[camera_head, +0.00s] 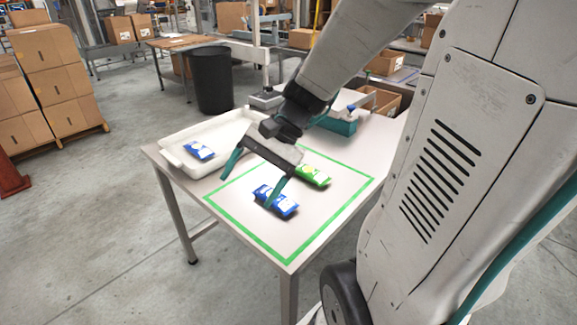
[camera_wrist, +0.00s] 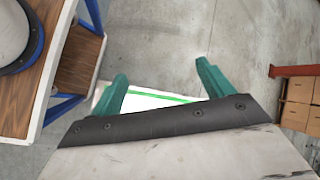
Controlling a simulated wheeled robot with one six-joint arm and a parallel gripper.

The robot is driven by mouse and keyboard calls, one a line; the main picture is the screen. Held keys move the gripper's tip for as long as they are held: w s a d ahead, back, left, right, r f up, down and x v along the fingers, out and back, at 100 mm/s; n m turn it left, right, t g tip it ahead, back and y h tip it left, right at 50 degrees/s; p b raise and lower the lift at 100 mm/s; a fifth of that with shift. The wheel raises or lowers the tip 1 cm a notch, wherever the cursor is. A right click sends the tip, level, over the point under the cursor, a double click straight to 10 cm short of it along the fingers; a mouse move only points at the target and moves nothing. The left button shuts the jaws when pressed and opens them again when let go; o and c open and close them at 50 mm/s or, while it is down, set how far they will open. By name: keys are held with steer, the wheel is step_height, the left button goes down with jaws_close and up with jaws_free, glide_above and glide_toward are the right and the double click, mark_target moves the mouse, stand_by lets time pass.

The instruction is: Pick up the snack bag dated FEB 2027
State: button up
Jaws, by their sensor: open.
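A blue and white snack bag (camera_head: 283,205) lies inside a green outline on the table. A green snack bag (camera_head: 316,175) lies behind it to the right, partly covered by my gripper. Another blue and white bag (camera_head: 199,150) lies in a white tray (camera_head: 176,162). The bags' dates are too small to read. My gripper (camera_head: 247,192) is open and empty over the table; one teal finger overlaps the front blue bag in the head view, and I cannot tell if they touch. In the wrist view the open fingers (camera_wrist: 161,72) show no bag between them.
The table (camera_head: 232,215) has clear room inside the green outline (camera_head: 235,228) left of the bags. A teal-based device (camera_head: 338,127) stands at its back right, near a cardboard box (camera_head: 380,101). A black bin (camera_head: 211,80) stands behind the table.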

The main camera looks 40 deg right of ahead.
steer(key=w+d+f+m+t+y, duration=0.2)
steer(key=w+d+f+m+t, duration=0.25)
steer(key=d+m, duration=0.2)
steer(key=m+t+h, duration=0.8)
steer(key=m, duration=0.9)
glide_toward(321, 176)
steer(key=w, duration=0.1)
steer(key=w+a, duration=0.1)
steer(key=w, duration=0.1)
steer(key=shift+w+f+g, duration=0.2)
steer(key=shift+w+g, duration=0.05)
steer(key=shift+w, duration=0.1)
steer(key=shift+d+f+m, duration=0.2)
steer(key=shift+f+m, duration=0.1)
steer(key=shift+m, duration=0.05)
steer(key=x, duration=0.7)
steer(key=shift+w+f, duration=0.15)
steer(key=c, duration=1.1)
